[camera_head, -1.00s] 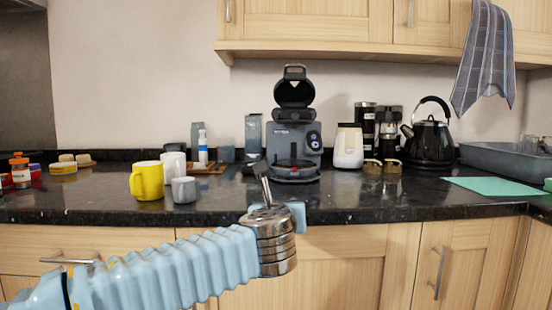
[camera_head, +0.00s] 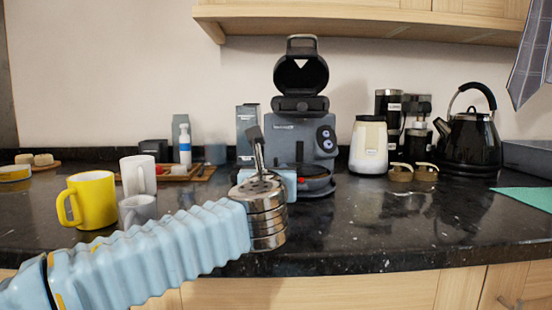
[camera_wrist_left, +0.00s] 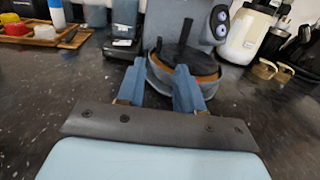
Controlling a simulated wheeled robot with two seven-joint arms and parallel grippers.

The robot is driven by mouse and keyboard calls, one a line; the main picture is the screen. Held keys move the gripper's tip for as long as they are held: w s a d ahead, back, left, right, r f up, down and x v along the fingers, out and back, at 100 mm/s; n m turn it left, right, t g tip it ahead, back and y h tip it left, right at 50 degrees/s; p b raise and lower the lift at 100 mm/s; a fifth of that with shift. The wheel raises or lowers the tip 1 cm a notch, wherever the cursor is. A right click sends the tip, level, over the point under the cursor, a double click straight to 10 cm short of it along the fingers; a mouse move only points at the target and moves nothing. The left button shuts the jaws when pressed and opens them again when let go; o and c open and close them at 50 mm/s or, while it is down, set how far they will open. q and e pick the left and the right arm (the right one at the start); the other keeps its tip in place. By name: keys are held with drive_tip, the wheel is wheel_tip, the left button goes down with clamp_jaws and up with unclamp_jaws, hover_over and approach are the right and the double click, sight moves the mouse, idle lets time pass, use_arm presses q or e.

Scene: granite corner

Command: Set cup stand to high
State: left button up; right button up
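The grey coffee machine (camera_head: 298,140) with its dark lid raised stands at the back centre of the counter. The round cup stand (camera_head: 318,188) at its base is partly hidden behind my left wrist. In the left wrist view the round cup stand (camera_wrist_left: 184,66) has a dark top and a brownish rim. My left gripper (camera_wrist_left: 160,88) is open and empty, its two blue fingers apart and pointing at the stand. The right finger overlaps the stand's front in the picture; I cannot tell whether they touch. My right gripper is not in view.
A yellow mug (camera_head: 93,200), a white mug (camera_head: 138,175) and a grey cup (camera_head: 138,210) stand left of my arm. A white-bodied jar (camera_head: 368,146) and a black kettle (camera_head: 470,138) stand to the right. The right front counter is clear.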

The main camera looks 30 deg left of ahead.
sight(275, 159)
use_arm(q)
drive_tip(key=p+x, duration=0.1)
drive_tip(key=x, duration=1.1)
drive_tip(key=shift+w, duration=0.3)
clamp_jaws()
idle(0.8)
